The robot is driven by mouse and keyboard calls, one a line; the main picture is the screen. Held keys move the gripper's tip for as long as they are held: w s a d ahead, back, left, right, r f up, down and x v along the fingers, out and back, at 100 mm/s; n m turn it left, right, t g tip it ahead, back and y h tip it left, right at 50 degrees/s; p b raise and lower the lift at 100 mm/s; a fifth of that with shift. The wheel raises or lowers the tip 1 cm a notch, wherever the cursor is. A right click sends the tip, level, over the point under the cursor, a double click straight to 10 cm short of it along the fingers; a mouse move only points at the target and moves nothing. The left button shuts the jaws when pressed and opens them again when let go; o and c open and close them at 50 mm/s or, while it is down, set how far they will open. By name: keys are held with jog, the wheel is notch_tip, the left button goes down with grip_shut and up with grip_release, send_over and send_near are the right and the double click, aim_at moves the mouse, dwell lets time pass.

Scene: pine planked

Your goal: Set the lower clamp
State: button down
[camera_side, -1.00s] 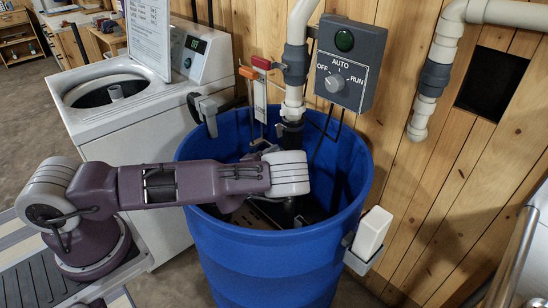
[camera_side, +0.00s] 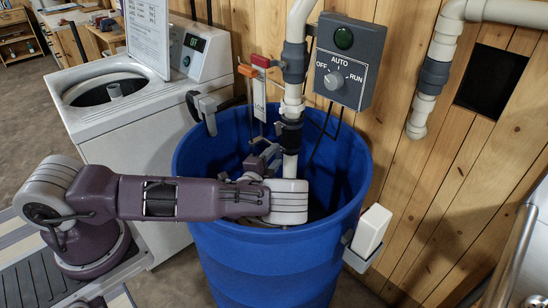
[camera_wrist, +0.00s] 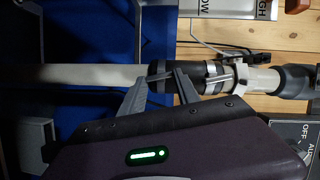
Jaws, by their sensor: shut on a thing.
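A white pipe (camera_side: 291,165) hangs down into the blue barrel (camera_side: 250,266). A dark coupling (camera_side: 290,135) joins it to the pipe above. In the wrist view the pipe lies sideways: the lower pipe (camera_wrist: 80,74) at left, the coupling (camera_wrist: 192,76) in the middle. My gripper (camera_wrist: 163,73) has its two fingers apart on a dark band at the coupling's lower end, which I take for the lower clamp (camera_wrist: 159,69). The fingers hide part of it, so I cannot make out its screw or tabs. In the side view my wrist hides the lower pipe end.
A control box (camera_side: 349,62) with a dial and a green lamp is on the plank wall. Red and orange handles (camera_side: 260,61) stand left of the pipe. A white washer (camera_side: 125,95) stands behind left. A white container (camera_side: 371,229) hangs on the barrel's right side.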

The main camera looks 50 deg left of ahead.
jog(key=c, duration=0.9)
grip_release()
